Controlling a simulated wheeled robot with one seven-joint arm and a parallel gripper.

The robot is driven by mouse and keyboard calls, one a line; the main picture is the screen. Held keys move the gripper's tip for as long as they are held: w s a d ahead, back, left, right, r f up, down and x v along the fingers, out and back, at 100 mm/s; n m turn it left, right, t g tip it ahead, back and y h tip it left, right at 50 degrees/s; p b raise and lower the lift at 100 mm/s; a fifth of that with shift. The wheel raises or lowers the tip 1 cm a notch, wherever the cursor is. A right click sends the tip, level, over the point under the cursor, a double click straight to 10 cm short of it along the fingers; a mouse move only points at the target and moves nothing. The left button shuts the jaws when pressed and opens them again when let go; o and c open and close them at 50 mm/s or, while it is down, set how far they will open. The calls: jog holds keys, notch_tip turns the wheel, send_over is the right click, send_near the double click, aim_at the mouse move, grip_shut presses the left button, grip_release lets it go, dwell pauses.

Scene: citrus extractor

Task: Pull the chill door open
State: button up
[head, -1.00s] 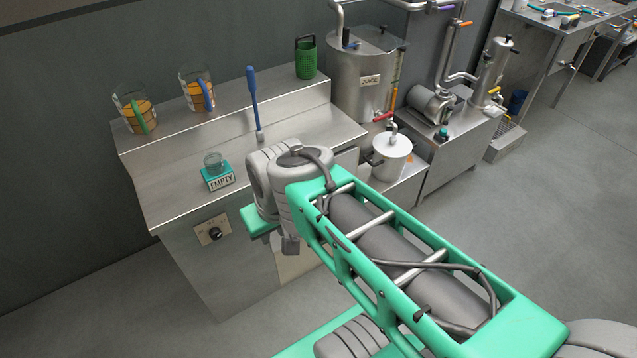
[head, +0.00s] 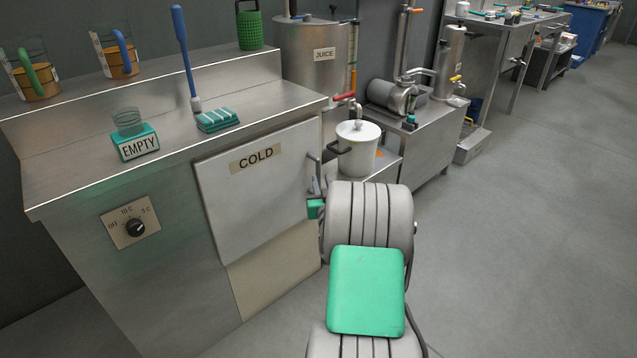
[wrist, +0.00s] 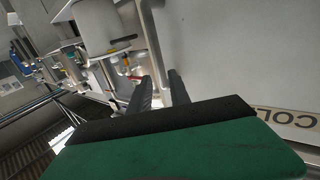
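The chill door is the pale panel (head: 255,205) marked COLD on the front of the steel counter; it looks shut. Its upright bar handle (head: 314,172) is at the door's right edge. My gripper (head: 315,188) is at this handle, partly hidden behind my wrist. In the wrist view the door (wrist: 235,55) fills the right side, with its label upside down. The two dark fingers of my gripper (wrist: 160,88) stand apart there, with the handle bar (wrist: 150,40) running down toward the gap between them. Firm contact is not visible.
A dial (head: 135,228) is on the counter front, left of the door. A white lidded pot (head: 357,148) stands on a low shelf just right of the handle. Floor is clear at right.

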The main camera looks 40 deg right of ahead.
aim_at(319, 171)
jog(key=b+x, duration=0.1)
jog(key=x, duration=0.5)
jog(key=shift+w+d+r, duration=0.1)
jog(key=shift+w, duration=0.2)
grip_shut()
dwell(0.9)
